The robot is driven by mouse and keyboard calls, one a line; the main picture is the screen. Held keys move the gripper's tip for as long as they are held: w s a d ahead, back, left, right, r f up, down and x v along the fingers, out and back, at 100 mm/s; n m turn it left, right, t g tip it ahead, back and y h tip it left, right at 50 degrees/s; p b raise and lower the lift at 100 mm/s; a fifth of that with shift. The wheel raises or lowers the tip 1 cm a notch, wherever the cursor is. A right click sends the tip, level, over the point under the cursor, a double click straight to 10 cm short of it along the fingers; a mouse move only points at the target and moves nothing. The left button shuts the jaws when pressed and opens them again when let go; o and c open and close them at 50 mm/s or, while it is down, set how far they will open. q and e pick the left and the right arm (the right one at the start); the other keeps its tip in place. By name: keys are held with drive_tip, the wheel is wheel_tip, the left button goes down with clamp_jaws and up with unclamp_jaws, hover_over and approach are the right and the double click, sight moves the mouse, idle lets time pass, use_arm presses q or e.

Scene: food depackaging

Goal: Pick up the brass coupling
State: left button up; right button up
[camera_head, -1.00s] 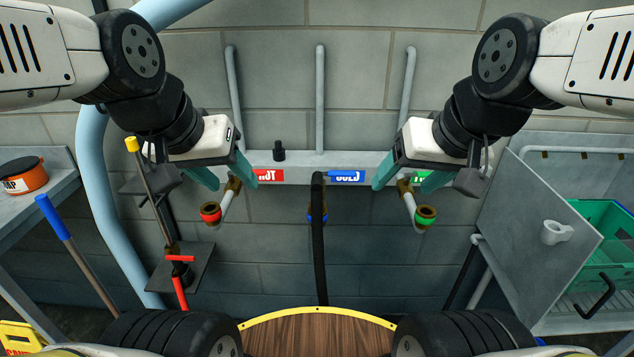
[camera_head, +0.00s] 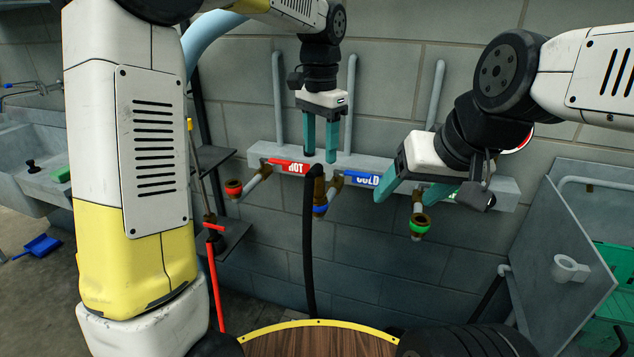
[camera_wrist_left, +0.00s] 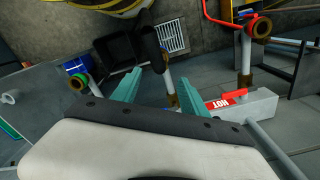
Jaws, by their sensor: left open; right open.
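A brass coupling (camera_head: 319,186) sits at the top end of the black hose (camera_head: 309,245), by the blue-ringed cold outlet (camera_head: 320,209). The hose and my gripper partly crowd it in the head view. My left gripper (camera_head: 320,157) is open and points down, just above the hose bend and coupling, with nothing visible between its fingers. In the left wrist view, the black hose (camera_wrist_left: 152,46) shows near the space between the left fingertips (camera_wrist_left: 160,74); the coupling is not clear there. My right gripper (camera_head: 428,195) is open and empty, in front of the manifold's right part.
The grey manifold (camera_head: 230,168) on the wall has a red-ringed hot outlet (camera_head: 234,188) at left and a green-ringed outlet (camera_head: 419,224) at right. A grey panel (camera_head: 550,240) stands at right. A round wooden top (camera_head: 320,343) is at the bottom.

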sight(320, 176)
use_arm(q)
wheel_tip(320, 176, down, 8)
drive_tip(key=shift+s+r, duration=0.1)
clamp_jaws()
idle(0.5)
